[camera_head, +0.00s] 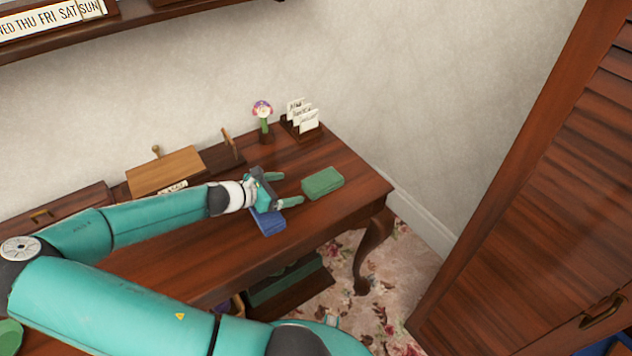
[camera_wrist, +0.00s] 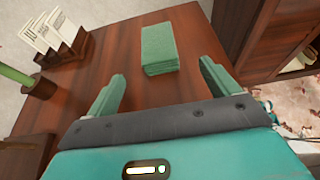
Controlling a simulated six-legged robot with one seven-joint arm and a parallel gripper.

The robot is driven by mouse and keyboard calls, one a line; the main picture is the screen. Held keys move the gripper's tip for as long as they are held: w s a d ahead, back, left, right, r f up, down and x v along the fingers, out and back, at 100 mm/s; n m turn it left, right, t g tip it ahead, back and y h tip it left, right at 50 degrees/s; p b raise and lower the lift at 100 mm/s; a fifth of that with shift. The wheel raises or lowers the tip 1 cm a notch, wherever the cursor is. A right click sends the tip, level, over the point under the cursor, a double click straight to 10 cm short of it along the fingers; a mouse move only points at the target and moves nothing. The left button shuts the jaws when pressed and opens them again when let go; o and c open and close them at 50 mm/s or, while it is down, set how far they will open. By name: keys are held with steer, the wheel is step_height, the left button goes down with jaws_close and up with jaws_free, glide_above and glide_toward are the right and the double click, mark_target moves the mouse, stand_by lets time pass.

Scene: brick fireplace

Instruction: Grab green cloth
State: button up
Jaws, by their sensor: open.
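The green cloth (camera_head: 322,182) is a folded stack lying on the right part of the wooden desk (camera_head: 345,205). My gripper (camera_head: 283,189) is open and empty, just left of the cloth in the head view. In the wrist view, the cloth (camera_wrist: 160,48) lies ahead of the gripper (camera_wrist: 160,85), centred between the lines of its two fingers and beyond their tips. The fingers do not touch it. A folded blue item (camera_head: 268,222) lies on the desk below my gripper in the head view, partly covered by it.
A letter holder (camera_head: 303,128) with cards and a flower ornament (camera_head: 263,117) stand at the back of the desk. A wooden box (camera_head: 166,170) stands farther left. A louvred wooden door (camera_head: 530,190) is on the right. Desk around the cloth is clear.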

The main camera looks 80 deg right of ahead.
glide_toward(322, 179)
steer(key=x, duration=0.4)
steer(key=shift+s+a+f, duration=0.15)
steer(key=shift+s+f, duration=0.2)
steer(key=shift+f, duration=0.2)
steer(key=x, duration=0.5)
steer(key=shift+d+r, duration=0.25)
steer(key=shift+d, duration=0.1)
steer(key=c, duration=1.1)
steer(key=shift+r, duration=0.15)
steer(key=shift+c, duration=0.3)
